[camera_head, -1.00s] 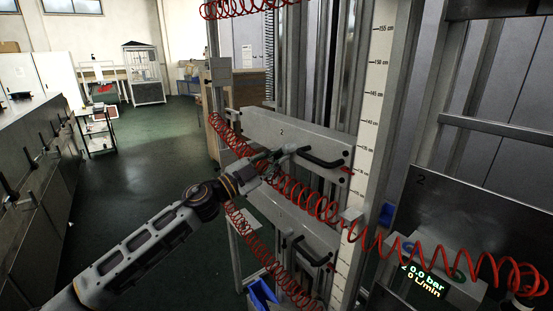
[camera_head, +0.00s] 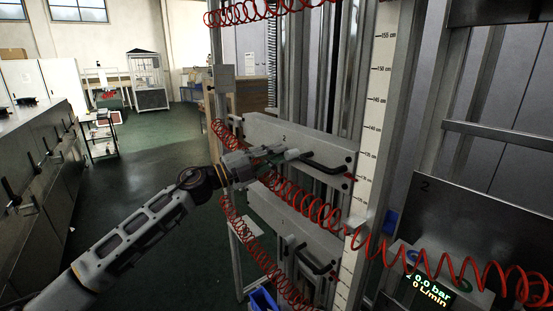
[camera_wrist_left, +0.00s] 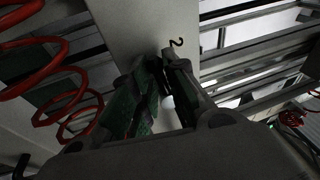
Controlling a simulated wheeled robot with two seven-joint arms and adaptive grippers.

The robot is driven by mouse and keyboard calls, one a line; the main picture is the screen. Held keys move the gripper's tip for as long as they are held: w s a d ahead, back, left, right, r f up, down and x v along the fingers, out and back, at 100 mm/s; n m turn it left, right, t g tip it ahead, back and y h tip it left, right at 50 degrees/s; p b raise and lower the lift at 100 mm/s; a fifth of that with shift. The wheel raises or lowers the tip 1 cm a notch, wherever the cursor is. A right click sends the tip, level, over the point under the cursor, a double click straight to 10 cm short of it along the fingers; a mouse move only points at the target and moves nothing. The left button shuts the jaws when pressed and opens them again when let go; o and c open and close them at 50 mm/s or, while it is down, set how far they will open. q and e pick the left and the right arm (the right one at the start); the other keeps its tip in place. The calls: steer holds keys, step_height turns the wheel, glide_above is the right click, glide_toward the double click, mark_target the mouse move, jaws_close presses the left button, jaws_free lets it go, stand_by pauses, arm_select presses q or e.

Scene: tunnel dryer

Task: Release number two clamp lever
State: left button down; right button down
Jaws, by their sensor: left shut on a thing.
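The number two clamp plate (camera_head: 262,127) is a long grey bar marked 2 in the head view, fixed across the upright frame. My left gripper (camera_head: 271,156) is in front of its lower middle, shut on the number two clamp lever, a small grey piece (camera_head: 291,154) mostly hidden by the fingers. In the left wrist view the green-padded fingers (camera_wrist_left: 160,92) close around a pale piece, with the plate's 2 (camera_wrist_left: 176,42) just beyond. A black handle (camera_head: 325,168) sits just right of the fingertips. My right gripper is out of view.
Red coiled hoses (camera_head: 300,199) hang close under my left gripper and run to the right. A lower clamp plate (camera_head: 275,212) with its own lever and black handle is below. A height scale (camera_head: 374,120) and a display panel (camera_head: 432,287) stand at the right.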

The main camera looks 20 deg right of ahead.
arm_select(q)
steer(key=shift+r+m, duration=0.3)
steer(key=shift+m, duration=0.3)
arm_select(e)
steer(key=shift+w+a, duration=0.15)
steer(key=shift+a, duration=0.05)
arm_select(q)
steer(key=shift+f, duration=0.1)
steer(key=c, duration=1.5)
jaws_free()
steer(key=shift+s, duration=0.1)
steer(key=shift+v, duration=5.95)
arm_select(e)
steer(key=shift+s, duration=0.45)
